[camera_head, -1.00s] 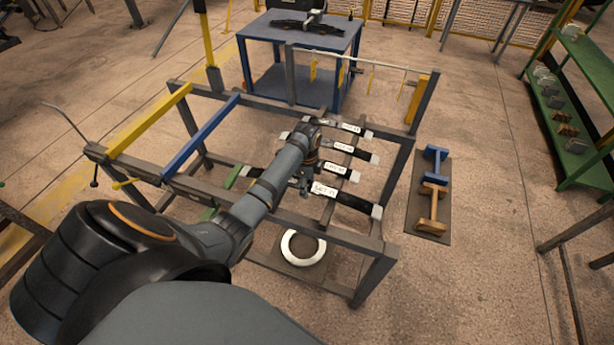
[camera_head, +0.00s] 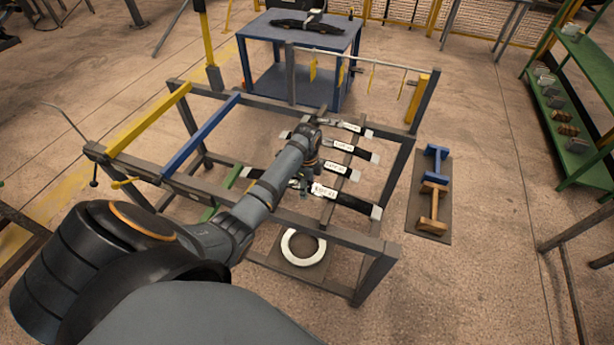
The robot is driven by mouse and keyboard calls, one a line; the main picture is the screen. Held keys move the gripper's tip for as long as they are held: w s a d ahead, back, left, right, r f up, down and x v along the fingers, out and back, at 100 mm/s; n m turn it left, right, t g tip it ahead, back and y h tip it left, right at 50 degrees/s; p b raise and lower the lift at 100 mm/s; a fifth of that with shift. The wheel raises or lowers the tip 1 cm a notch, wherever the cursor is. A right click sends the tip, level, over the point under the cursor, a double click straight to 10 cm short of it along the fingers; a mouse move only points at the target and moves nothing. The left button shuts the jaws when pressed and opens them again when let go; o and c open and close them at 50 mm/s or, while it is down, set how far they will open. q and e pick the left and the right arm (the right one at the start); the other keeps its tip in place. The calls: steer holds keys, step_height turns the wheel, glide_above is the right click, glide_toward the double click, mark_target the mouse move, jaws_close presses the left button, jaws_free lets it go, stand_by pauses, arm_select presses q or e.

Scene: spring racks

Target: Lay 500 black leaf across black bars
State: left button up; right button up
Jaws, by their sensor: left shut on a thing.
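The label is too blurred to read surely. My left gripper (camera_head: 304,186) is shut on this leaf near its middle. My forearm hides part of the leaf; its left end shows left of the arm. Whether the leaf rests fully on the bars or is slightly above them, I cannot tell. Several shorter labelled leaves, such as this one (camera_head: 360,154), lie behind it. My right gripper is not in view.
The rack also has a yellow bar (camera_head: 150,118), a blue bar (camera_head: 203,132) and a green bar (camera_head: 228,187). A blue table (camera_head: 285,42) bearing black pieces stands behind. A white ring (camera_head: 303,260) lies below the rack. Blue and wooden stands (camera_head: 433,208) are on a mat to the right.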

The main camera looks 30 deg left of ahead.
arm_select(q)
steer(key=shift+w+f, duration=0.1)
steer(key=shift+f, duration=0.15)
steer(key=o, duration=1.3)
steer(key=shift+o, duration=0.3)
steer(key=shift+s+f, duration=0.1)
steer(key=shift+s, duration=0.1)
step_height(320, 180, up, 12)
